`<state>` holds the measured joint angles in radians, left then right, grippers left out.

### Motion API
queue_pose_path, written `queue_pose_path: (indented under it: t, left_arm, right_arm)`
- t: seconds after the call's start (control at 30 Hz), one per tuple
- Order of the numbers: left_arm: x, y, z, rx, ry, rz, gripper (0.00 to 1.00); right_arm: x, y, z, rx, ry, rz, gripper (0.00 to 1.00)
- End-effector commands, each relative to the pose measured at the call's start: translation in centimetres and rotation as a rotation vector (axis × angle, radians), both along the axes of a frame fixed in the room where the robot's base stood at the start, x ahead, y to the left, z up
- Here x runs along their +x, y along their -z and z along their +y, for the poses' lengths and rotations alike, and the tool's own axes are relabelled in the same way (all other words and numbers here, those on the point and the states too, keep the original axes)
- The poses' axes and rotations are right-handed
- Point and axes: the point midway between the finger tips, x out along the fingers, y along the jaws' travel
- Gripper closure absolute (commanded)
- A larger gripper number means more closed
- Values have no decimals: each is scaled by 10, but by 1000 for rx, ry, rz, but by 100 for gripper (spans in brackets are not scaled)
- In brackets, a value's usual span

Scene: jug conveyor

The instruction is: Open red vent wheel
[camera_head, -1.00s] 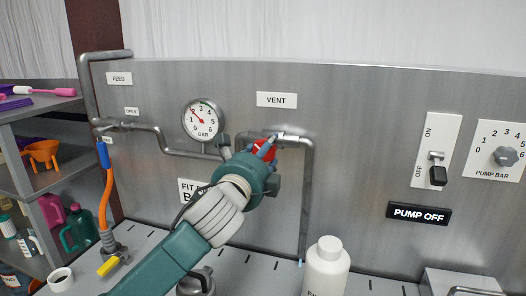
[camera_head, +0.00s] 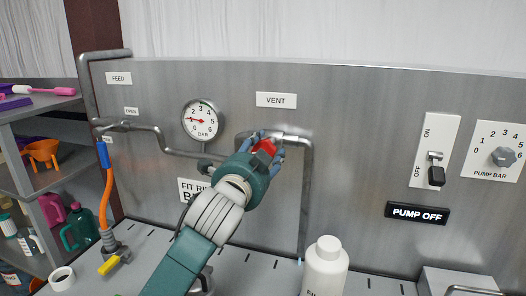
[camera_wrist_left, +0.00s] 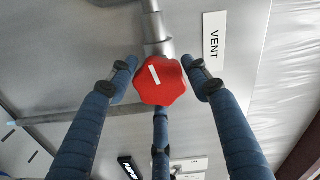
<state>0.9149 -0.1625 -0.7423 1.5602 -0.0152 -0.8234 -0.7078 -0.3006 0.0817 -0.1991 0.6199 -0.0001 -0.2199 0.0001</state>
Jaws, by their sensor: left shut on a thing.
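The red vent wheel (camera_head: 265,146) sits on the pipe below the VENT label (camera_head: 276,100) on the grey panel. My left gripper (camera_head: 266,150) reaches up to it from below, its blue fingers around the wheel, and partly hides it. In the left wrist view the lobed red wheel (camera_wrist_left: 160,80) shows a white mark across its face. The fingers of the left gripper (camera_wrist_left: 160,88) are shut on it, two at its sides and one below. The gauge (camera_head: 201,121) has its red needle pointing left, near 1 bar. My right gripper is not in view.
A white bottle (camera_head: 325,268) stands on the bench in front of the panel. An orange hose (camera_head: 106,195) with a blue grip hangs at left. The pump switch (camera_head: 437,165), PUMP OFF sign (camera_head: 417,214) and pump dial (camera_head: 504,156) are at right.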

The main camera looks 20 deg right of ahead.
Motion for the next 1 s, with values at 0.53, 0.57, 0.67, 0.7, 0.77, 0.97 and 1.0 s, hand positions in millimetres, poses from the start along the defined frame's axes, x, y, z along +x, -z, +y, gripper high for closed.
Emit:
queue_pose_path:
  t: [0.53, 0.57, 0.67, 0.7, 0.77, 0.97, 1.0]
  left_arm:
    - [-2, -3, -3, -148, 7, 97, 78]
    - [-2, -3, -3, -150, 7, 97, 78]
    - [-2, -4, -3, -153, 7, 97, 78]
    - [-2, -4, -3, -152, 7, 97, 78]
    - [-2, -4, -3, -153, 7, 96, 78]
    - [-2, -6, -2, -152, 8, 93, 42]
    - [-2, -6, -2, -153, 7, 92, 34]
  right_arm:
    - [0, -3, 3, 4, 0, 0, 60]
    - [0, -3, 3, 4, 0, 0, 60]
    - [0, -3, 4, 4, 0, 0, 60]
    - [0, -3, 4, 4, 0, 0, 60]
    - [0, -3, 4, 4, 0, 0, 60]
    - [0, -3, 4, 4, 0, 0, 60]
    - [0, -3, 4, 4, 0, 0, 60]
